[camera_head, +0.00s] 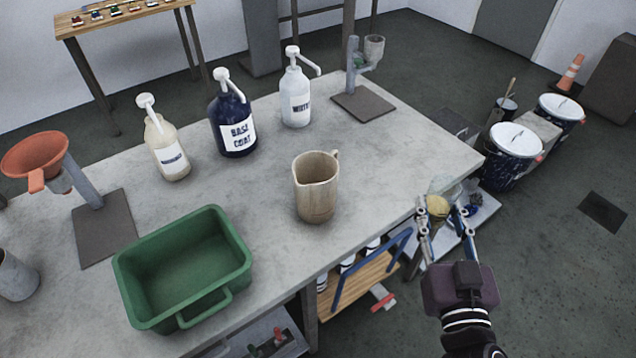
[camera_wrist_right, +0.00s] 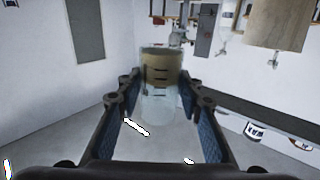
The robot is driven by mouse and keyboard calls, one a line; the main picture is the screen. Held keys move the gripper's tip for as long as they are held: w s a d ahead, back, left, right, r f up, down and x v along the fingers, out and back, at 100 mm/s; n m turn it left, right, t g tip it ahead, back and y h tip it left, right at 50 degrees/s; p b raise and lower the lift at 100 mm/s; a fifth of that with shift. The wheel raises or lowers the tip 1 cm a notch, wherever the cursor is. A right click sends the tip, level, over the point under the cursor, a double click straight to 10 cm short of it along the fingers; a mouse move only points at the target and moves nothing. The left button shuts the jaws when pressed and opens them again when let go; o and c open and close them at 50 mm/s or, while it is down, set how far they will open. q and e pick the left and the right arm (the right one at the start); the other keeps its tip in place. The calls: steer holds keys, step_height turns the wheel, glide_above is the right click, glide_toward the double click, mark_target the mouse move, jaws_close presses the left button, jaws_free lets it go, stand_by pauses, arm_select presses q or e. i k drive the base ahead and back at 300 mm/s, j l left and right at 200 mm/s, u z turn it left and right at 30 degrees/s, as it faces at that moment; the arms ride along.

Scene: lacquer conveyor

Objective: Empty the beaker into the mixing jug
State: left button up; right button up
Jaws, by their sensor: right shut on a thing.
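The mixing jug (camera_head: 316,190) is a beige pitcher with a handle, standing upright on the grey table, right of its middle. My right gripper (camera_head: 446,218) is beyond the table's right edge, apart from the jug and to its right. It is shut on the clear beaker (camera_head: 438,206), which has tan contents and lies between the fingers. In the right wrist view the beaker (camera_wrist_right: 161,75) shows dark marks on its tan part and a clear part nearer the gripper. Its exact tilt is hard to tell. My left gripper is not in view.
A green tub (camera_head: 190,268) sits at the table's front left. Pump bottles (camera_head: 236,125) stand along the back. An orange funnel on a stand (camera_head: 90,195) is at left, another stand (camera_head: 362,103) at the back right. Bare tabletop surrounds the jug.

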mark_target(315, 173)
steer(key=k+u, duration=0.5)
steer(key=l+u, duration=0.7)
steer(key=k+l, duration=0.1)
steer(key=l, duration=0.2)
